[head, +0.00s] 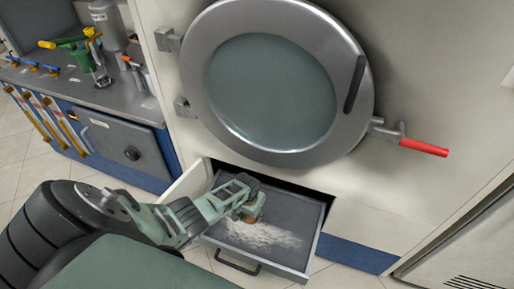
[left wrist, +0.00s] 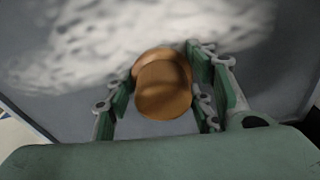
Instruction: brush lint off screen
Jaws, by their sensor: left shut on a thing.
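My left gripper (head: 246,201) reaches over the open drawer under the round machine door. It is shut on a brown, round-topped brush handle, and the brush (left wrist: 163,85) sits between its fingers in the left wrist view. In the head view the brush is mostly hidden by the gripper. The grey lint screen (head: 290,212) lies in the drawer. A patch of whitish lint (head: 262,235) covers its front middle part; the lint (left wrist: 100,45) also lies beyond the brush in the left wrist view. Whether the bristles touch the screen is hidden. My right gripper is not in view.
The large round door (head: 270,85) is closed above the drawer, with a red-tipped lever (head: 423,147) at its right. The drawer's black handle (head: 237,264) faces front. A counter (head: 125,97) with spray tools stands at the left.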

